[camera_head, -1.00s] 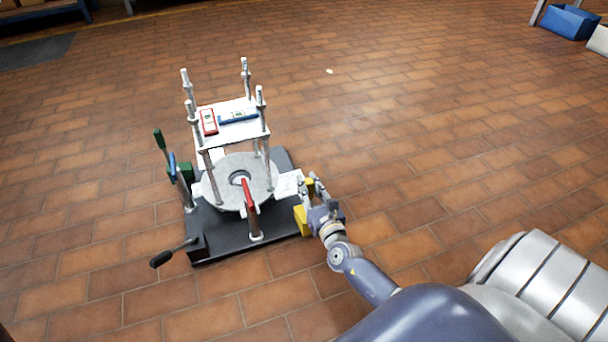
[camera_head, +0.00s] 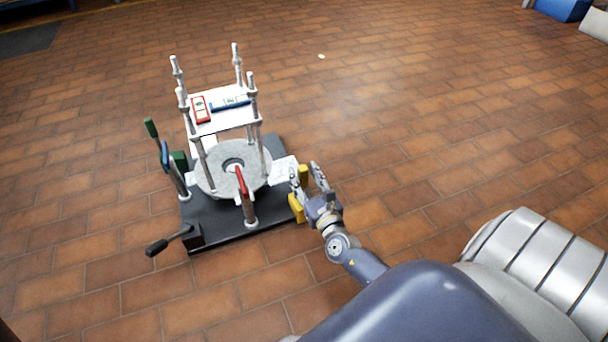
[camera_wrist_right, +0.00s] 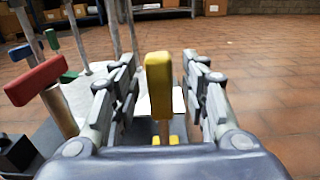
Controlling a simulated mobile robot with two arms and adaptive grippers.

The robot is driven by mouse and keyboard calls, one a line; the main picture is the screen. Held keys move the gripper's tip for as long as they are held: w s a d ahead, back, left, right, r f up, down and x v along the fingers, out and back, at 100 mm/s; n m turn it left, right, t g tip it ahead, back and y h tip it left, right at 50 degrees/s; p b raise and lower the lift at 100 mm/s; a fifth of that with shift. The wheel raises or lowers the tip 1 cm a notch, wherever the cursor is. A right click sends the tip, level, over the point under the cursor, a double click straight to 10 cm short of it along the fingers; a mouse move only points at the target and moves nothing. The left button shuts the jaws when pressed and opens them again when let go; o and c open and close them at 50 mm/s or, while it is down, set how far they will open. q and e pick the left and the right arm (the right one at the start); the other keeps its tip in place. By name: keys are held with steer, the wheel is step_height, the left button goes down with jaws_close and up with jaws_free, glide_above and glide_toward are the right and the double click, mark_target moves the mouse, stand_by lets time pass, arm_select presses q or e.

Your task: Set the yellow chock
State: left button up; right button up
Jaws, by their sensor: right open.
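The yellow chock has an upright yellow handle (camera_wrist_right: 159,82) that stands between the open fingers of my right gripper (camera_wrist_right: 163,88) in the right wrist view. Gaps show on both sides of the handle. My gripper's body hides part of the chock's lower end. My left gripper is not in view.
Posts carry a white shelf (camera_head: 232,120) with a red and a blue level.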

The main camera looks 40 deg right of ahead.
steer(key=v, duration=1.1)
steer(key=shift+s, duration=0.15)
